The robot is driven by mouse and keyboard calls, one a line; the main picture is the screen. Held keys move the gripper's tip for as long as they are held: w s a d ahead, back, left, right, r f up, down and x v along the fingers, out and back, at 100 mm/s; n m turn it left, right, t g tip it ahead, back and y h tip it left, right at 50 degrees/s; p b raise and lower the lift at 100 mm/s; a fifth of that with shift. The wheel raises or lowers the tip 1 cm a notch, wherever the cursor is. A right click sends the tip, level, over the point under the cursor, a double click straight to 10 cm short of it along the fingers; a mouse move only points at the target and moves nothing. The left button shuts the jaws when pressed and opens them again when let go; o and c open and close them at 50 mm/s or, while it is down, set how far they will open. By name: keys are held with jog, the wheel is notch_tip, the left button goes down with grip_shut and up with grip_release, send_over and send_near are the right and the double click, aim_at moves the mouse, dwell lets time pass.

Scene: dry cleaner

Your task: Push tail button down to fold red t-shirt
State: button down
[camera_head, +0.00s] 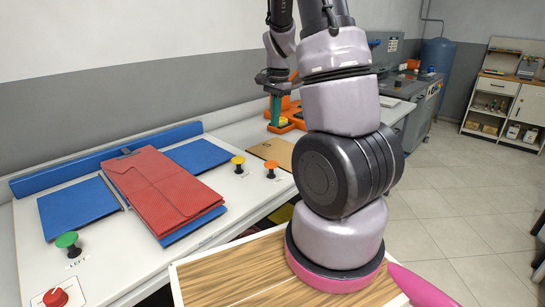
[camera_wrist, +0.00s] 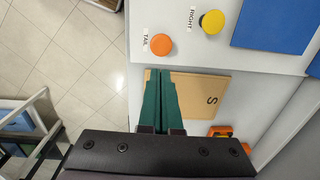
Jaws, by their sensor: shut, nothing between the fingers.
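The red t-shirt (camera_head: 160,188) lies on the blue folding board with its sides folded inward into a long, narrow shape. The orange tail button (camera_head: 271,166) stands up on its black stem to the right of the shirt. In the wrist view the tail button (camera_wrist: 161,44) shows beside its TAIL label, just beyond my fingertips. My gripper (camera_head: 275,120), with green fingers, is shut and empty behind the tail button in the head view. In the wrist view my gripper (camera_wrist: 160,72) hangs over the brown card, apart from the button.
The yellow right button (camera_head: 238,160) stands left of the tail button; the green left button (camera_head: 67,240) and a red knob (camera_head: 55,297) are near the front left. A brown card marked S (camera_head: 272,151) lies behind. Orange equipment (camera_head: 295,115) stands farther back. Blue side panels (camera_head: 199,155) lie flat.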

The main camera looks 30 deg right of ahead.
aim_at(273, 164)
jog(key=f, duration=1.4)
jog(key=shift+w+a, duration=0.3)
notch_tip(273, 164, down, 4)
jog(key=shift+f, duration=0.1)
jog(key=shift+s+f, duration=0.15)
jog(key=shift+s+a+f, duration=0.1)
jog(key=shift+a, duration=0.05)
dwell(0.5)
jog(key=shift+r, duration=0.3)
notch_tip(273, 164, up, 14)
jog(key=shift+d, duration=0.45)
